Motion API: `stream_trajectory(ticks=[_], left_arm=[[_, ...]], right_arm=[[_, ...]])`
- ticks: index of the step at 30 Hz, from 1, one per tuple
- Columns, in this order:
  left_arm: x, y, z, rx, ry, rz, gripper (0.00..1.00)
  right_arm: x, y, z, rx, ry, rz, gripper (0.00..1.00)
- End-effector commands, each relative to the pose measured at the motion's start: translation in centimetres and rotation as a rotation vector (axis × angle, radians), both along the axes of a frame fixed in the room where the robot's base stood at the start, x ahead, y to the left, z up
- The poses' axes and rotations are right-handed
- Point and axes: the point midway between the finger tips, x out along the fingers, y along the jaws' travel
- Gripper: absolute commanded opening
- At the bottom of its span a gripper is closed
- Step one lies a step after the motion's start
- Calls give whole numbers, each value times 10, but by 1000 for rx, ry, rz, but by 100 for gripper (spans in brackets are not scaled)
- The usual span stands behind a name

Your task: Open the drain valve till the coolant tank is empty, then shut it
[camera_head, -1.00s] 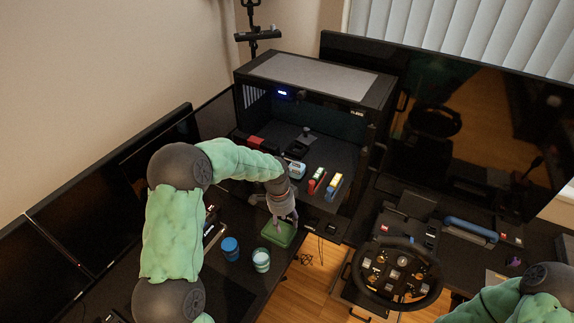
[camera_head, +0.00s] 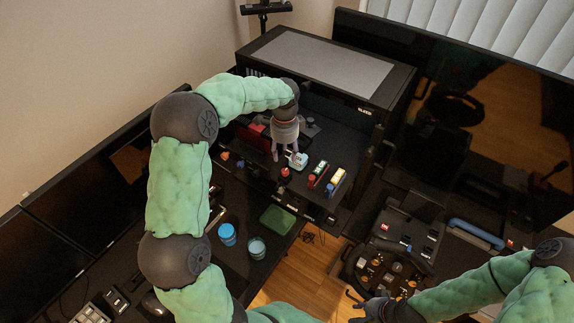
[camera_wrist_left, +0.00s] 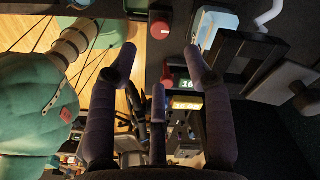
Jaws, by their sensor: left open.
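My left gripper (camera_head: 280,155) points down at the front of the open black case, open and empty. A small white and teal unit (camera_head: 299,160) is just to the right of its fingertips; I cannot tell whether they touch. A red knob (camera_head: 286,173) sits on the case's front edge below the fingers. In the left wrist view, a red round knob (camera_wrist_left: 160,29) lies beyond and between the spread fingers (camera_wrist_left: 160,70), apart from them. I cannot make out which part is the drain valve, nor a coolant level. My right gripper (camera_head: 368,309) is low, by the steering wheel; its jaws are unclear.
A green tray (camera_head: 277,219), a blue cup (camera_head: 227,234) and a second cup (camera_head: 257,249) stand before the case (camera_head: 322,65). The steering wheel (camera_head: 382,276) is at the lower right.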

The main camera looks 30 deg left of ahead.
Motion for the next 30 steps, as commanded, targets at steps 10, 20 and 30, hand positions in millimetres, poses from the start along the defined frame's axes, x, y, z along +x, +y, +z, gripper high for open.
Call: stream_trajectory(ticks=[10,20,30], left_arm=[[-1,0,-62,-1,4,0,50],[0,0,-89,-1,0,2,50],[0,0,-90,-1,0,1,33]], right_arm=[[0,0,-2,0,-1,0,32],[0,0,-3,0,-1,0,32],[0,0,-3,0,-1,0,32]])
